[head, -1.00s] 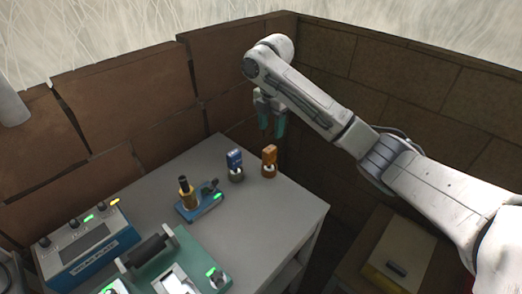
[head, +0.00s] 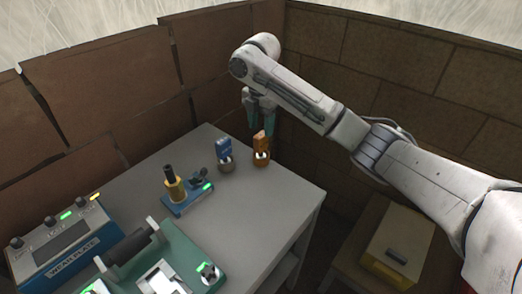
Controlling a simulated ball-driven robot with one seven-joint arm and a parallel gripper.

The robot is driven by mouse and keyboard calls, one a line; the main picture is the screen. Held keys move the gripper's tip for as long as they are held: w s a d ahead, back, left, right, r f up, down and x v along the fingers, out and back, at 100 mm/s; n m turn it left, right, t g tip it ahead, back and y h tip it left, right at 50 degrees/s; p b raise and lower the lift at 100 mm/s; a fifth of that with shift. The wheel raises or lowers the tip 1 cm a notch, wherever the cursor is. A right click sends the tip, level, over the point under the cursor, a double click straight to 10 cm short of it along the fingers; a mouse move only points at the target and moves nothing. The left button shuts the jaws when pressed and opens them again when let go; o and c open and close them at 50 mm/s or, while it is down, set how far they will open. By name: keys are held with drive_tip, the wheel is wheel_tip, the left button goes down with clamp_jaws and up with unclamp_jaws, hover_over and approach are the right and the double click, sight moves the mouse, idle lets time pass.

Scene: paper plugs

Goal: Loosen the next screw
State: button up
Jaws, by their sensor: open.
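My gripper (head: 259,112) hangs with its teal fingers pointing down, open and with nothing seen between them. It appears above and behind an orange-topped piece (head: 261,147) on a small round base at the table's back corner. A similar blue-topped piece (head: 224,148) stands to its left. A blue fixture (head: 188,200) holds an upright black and yellow knob (head: 172,184) and shows a green light. A green fixture (head: 190,246) with a dark roller (head: 128,243) stands in front. Screws are too small to tell apart, and I cannot tell which is loosened.
The grey table (head: 252,213) has bare room at its right. A blue box with knobs (head: 62,245) stands at the left, marked "wear plate". Brown walls (head: 105,95) enclose the corner. A yellow box (head: 396,252) sits lower right.

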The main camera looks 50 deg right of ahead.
sight(261, 134)
drive_tip(key=shift+f+b, duration=0.8)
drive_tip(key=shift+f, duration=1.2)
drive_tip(key=shift+c, duration=0.2)
clamp_jaws()
drive_tip(key=shift+r, duration=0.1)
drive_tip(key=shift+r+p, duration=3.25)
drive_tip(key=shift+r, duration=0.25)
drive_tip(key=shift+f, duration=0.1)
